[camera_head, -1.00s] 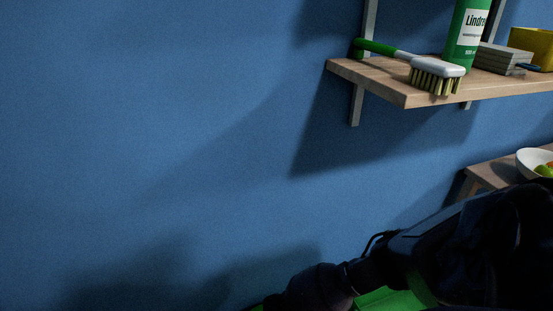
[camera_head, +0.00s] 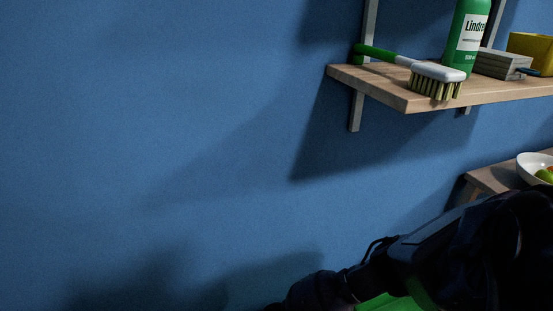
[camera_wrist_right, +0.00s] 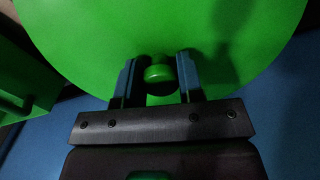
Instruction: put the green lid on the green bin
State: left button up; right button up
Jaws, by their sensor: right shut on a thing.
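The green lid (camera_wrist_right: 110,35) fills the upper part of the right wrist view as a broad disc with a round knob (camera_wrist_right: 159,74). My right gripper (camera_wrist_right: 158,65) is shut on the knob, one finger on each side of it. A green box-like thing (camera_wrist_right: 22,85) shows at the left edge of that view; it may be the green bin, but most of it is cut off. In the head view a bright green patch (camera_head: 390,302) shows below my dark arm; I cannot tell whether it is lid or bin. My left gripper is not in view.
A wooden wall shelf (camera_head: 390,88) at the upper right holds a brush (camera_head: 437,72), a green bottle (camera_head: 466,45), grey blocks (camera_head: 500,63) and a yellow box (camera_head: 532,48). A bowl of fruit (camera_head: 530,170) stands on a wooden surface below. The blue wall at left is bare.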

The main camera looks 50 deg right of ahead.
pick_arm(q)
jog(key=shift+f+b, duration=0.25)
jog(key=shift+b, duration=0.05)
pick_arm(e)
jog(key=shift+f, duration=0.55)
jog(key=o, duration=1.1)
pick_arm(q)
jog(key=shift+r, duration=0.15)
pick_arm(e)
jog(key=r, duration=0.1)
jog(key=r+p, duration=0.1)
jog(key=r, duration=0.2)
jog(key=shift+w+p, duration=0.35)
notch_tip(320, 180, up, 6)
jog(key=shift+s+f+p, duration=0.15)
jog(key=shift+p, duration=1)
jog(key=shift+s+r, duration=0.15)
jog(key=shift+r, duration=0.5)
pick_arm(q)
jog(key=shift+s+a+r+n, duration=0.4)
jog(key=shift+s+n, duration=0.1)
pick_arm(e)
jog(key=shift+s+a, duration=0.1)
